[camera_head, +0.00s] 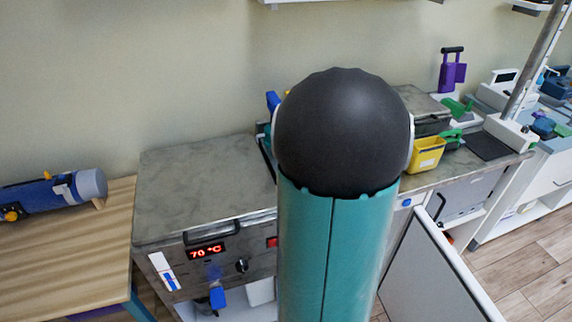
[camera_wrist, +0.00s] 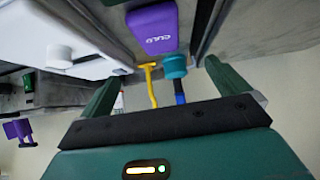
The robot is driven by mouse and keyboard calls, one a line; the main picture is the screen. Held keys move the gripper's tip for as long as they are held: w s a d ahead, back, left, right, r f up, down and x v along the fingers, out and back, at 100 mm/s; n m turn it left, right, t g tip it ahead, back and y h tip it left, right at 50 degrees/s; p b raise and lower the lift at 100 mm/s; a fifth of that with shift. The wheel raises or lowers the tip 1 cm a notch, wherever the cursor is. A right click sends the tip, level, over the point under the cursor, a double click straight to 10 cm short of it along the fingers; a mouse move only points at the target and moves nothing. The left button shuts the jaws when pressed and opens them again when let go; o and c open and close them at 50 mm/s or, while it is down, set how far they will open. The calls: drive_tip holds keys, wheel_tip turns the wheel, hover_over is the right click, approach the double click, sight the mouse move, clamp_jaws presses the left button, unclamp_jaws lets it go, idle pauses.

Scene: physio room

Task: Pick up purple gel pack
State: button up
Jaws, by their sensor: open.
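The purple gel pack (camera_wrist: 152,28), a rounded block with pale lettering, is at the top middle of the wrist view, on or against a grey surface. My gripper (camera_wrist: 160,74) is open, its two dark green fingers spread wide with no pack between them. The pack lies beyond the fingertips, roughly in line with the gap. I cannot make out the pack in the head view, where my teal and black arm covers the middle of the counter.
A teal knob-like thing (camera_wrist: 174,65) and a yellow strip (camera_wrist: 152,86) show near the gap. A white housing (camera_wrist: 70,45) is close to the left finger. In the head view, a heater unit (camera_head: 205,190) reads 70 °C; a yellow bin (camera_head: 426,155) and purple handled object (camera_head: 452,74) stand right.

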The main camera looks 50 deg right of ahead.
drive_tip(key=x, duration=0.8)
drive_tip(key=shift+s+d+f, duration=0.1)
drive_tip(key=shift+s+f, duration=0.25)
drive_tip(key=shift+f, duration=0.05)
drive_tip(key=shift+x, duration=2.9)
drive_tip(key=shift+w+r, duration=0.15)
drive_tip(key=shift+w, duration=0.05)
drive_tip(key=c, duration=1.1)
drive_tip(key=shift+c, duration=0.2)
